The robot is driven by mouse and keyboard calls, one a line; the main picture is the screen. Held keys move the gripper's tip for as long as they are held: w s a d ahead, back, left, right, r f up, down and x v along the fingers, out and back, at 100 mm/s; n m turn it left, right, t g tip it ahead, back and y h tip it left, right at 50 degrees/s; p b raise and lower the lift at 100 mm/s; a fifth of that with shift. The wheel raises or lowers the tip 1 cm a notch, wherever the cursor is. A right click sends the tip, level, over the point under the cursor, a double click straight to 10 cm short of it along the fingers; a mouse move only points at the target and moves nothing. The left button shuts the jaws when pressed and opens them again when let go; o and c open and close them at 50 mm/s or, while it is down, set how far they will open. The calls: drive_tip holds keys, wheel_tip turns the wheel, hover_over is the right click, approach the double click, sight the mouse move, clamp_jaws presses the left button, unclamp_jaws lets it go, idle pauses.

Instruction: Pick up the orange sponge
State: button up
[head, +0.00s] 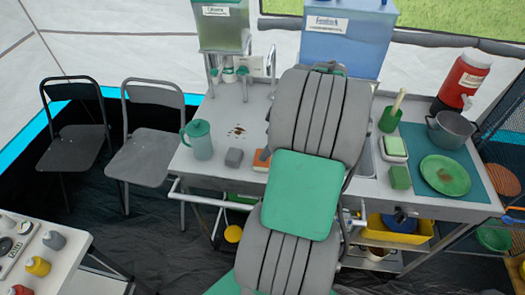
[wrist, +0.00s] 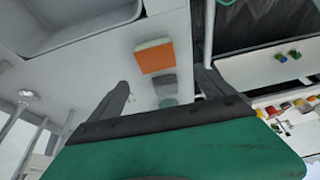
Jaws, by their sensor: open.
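The orange sponge (head: 262,160) lies on the white counter, left of my arm, which partly covers it in the head view. In the wrist view the orange sponge (wrist: 156,58) shows an orange face and a pale green edge. It lies ahead of my gripper (wrist: 161,78), roughly between the two fingers in the picture. The fingers are spread, with nothing between them, and look apart from the sponge. In the head view my arm hides the gripper.
A grey block (head: 234,157) lies just left of the sponge, with a teal pitcher (head: 199,139) further left. Right of my arm are a sink, a green sponge (head: 400,176), a green plate (head: 445,175) and a pot (head: 450,130). Dark stains (head: 237,131) mark the counter behind.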

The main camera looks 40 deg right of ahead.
drive_tip(key=x, duration=0.2)
drive_tip(key=p+x, duration=0.1)
drive_tip(key=x, duration=0.2)
drive_tip(key=d+x, duration=0.1)
drive_tip(key=x, duration=0.1)
drive_tip(key=shift+s+f, duration=0.3)
drive_tip(key=shift+f, duration=0.15)
drive_tip(key=c, duration=1.5)
drive_tip(key=shift+d+r+b, duration=0.1)
drive_tip(key=shift+r+b, duration=0.35)
drive_tip(key=shift+r, duration=0.85)
drive_tip(key=shift+c, duration=0.2)
drive_tip(key=s+a+r+b, duration=0.2)
drive_tip(key=s+a+r, duration=0.6)
drive_tip(key=s+r, duration=0.2)
drive_tip(key=shift+s+a+r, duration=0.25)
drive_tip(key=shift+s+a, duration=0.15)
drive_tip(key=shift+s, duration=0.15)
